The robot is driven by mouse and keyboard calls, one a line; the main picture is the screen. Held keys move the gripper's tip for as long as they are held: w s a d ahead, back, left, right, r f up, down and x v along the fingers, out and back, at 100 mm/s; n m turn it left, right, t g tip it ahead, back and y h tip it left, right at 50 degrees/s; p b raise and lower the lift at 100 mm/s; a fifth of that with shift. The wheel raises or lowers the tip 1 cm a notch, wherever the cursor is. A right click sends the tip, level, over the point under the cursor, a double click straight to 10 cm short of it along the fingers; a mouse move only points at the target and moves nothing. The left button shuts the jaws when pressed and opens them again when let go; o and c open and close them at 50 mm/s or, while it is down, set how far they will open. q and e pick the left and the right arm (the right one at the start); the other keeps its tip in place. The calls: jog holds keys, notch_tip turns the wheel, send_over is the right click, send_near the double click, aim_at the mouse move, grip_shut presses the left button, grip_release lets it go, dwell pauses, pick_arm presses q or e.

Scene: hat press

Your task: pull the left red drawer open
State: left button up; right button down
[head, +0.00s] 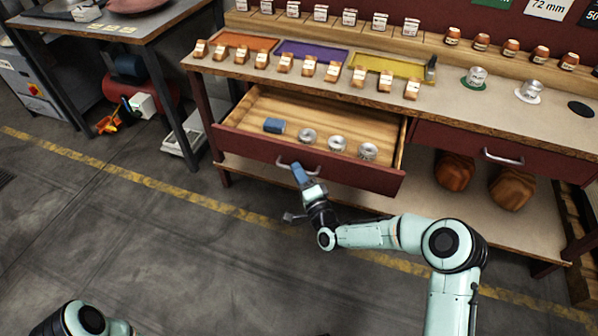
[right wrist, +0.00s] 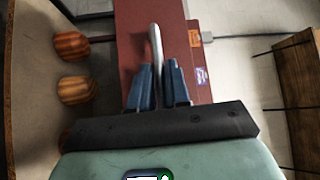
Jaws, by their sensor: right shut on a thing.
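The left red drawer (head: 350,177) stands pulled out from under the workbench in the head view. Its wooden inside shows, with a small blue block (head: 274,125) and several silver round parts (head: 337,144) lying in it. My right gripper (head: 299,172) is at the drawer's front, shut on its metal handle (head: 283,161). In the right wrist view the blue fingers (right wrist: 157,85) stand on either side of the handle bar (right wrist: 155,48), in front of the red drawer face (right wrist: 131,30). My left gripper is out of view; only part of my left arm shows at the bottom left.
The right drawer (head: 455,141) is closed, with its own handle (head: 503,157). Brown wooden hat blocks (head: 512,187) stand on the shelf below. The bench top (head: 455,100) carries coloured trays and several small copper-coloured pieces. The floor before the bench is clear.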

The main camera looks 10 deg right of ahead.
jog(key=c, duration=1.2)
grip_release()
jog(key=shift+o, duration=0.2)
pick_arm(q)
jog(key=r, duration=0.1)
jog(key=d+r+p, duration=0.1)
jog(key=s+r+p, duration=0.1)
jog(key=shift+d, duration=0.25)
pick_arm(e)
jog(key=v, duration=1.3)
jog(key=shift+s, duration=0.15)
jog(key=shift+d+f, duration=0.1)
